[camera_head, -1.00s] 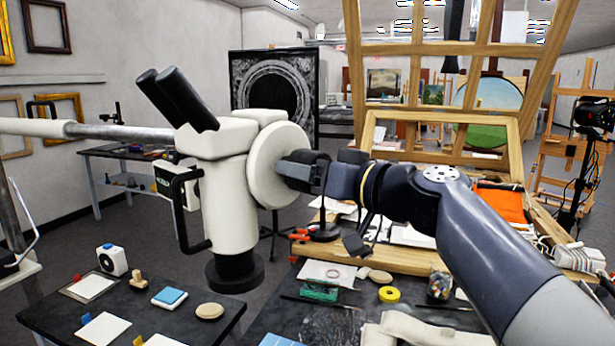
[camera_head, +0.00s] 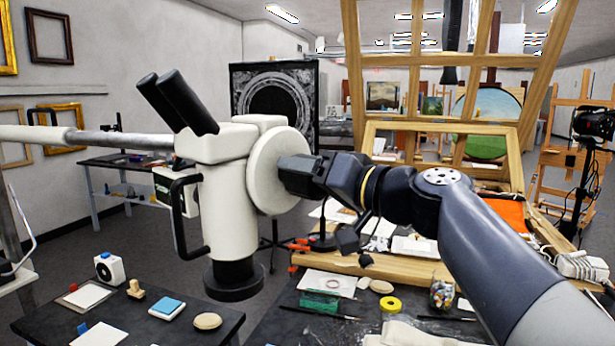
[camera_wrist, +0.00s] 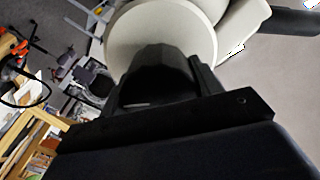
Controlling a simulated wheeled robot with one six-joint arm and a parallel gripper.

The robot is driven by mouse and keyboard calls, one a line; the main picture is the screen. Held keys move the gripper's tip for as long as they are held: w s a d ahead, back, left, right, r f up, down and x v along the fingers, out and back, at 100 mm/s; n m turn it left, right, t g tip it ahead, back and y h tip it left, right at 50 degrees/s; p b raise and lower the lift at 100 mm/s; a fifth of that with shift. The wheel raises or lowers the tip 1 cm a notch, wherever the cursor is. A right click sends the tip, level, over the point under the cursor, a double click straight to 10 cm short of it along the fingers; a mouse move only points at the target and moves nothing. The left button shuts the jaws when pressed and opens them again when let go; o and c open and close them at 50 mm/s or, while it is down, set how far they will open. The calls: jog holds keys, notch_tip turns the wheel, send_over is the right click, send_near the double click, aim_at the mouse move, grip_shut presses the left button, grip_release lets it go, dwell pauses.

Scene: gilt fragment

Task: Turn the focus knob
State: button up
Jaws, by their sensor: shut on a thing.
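A white stereo microscope (camera_head: 229,190) with two black eyepieces hangs from a horizontal boom arm in the head view. A large round white disc (camera_head: 268,170) is on its right side. My gripper (camera_head: 293,174) is shut on the black focus knob (camera_wrist: 160,82) at the middle of this disc. In the wrist view the dark knob shows between my jaws, against the pale disc (camera_wrist: 150,35). In the head view the jaws mostly hide the knob. A black handle (camera_head: 184,215) is on the microscope's left side, and a black objective (camera_head: 233,277) points down.
A dark table (camera_head: 150,316) below carries cards, a blue-topped block and a round pad. A second work surface (camera_head: 290,325) at front right holds yellow tape (camera_head: 390,304) and a jar (camera_head: 441,293). A wooden easel frame (camera_head: 440,130) stands behind my arm.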

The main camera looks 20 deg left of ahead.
jog(key=o, duration=1)
jog(key=shift+d, duration=0.1)
jog(key=shift+s+d+f, duration=0.1)
jog(key=shift+s+d, duration=0.05)
jog(key=shift+d, duration=0.2)
jog(key=b+v, duration=0.3)
jog(key=v, duration=0.7)
jog(key=shift+s+a, duration=0.1)
dwell(0.4)
